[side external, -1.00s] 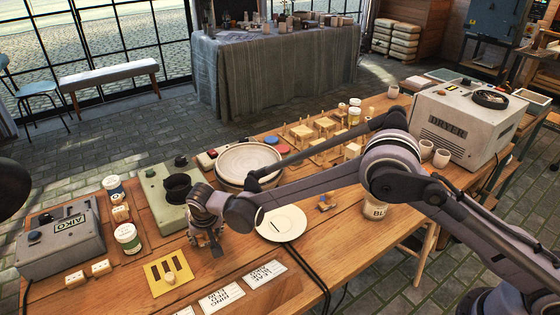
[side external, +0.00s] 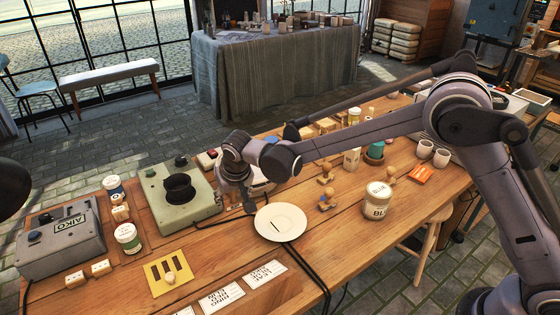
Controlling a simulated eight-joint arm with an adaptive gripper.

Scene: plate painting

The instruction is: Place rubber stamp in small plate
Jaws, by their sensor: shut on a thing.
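The small plate (side external: 294,229) is white and round and lies on the wooden table, with a dark stroke on it. My gripper (side external: 249,206) is just behind its left edge, pointing down. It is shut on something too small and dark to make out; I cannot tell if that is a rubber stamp. A wooden-handled stamp (side external: 327,201) stands right of the plate, and another stamp (side external: 389,174) stands further right. A pale rounded knob (side external: 170,279) is on the yellow card at the left front.
A green wheel machine (side external: 160,205) stands left of my gripper. A labelled jar (side external: 377,201) is to the right. Printed cards (side external: 222,298) and a black cable (side external: 305,264) lie in front of the plate.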

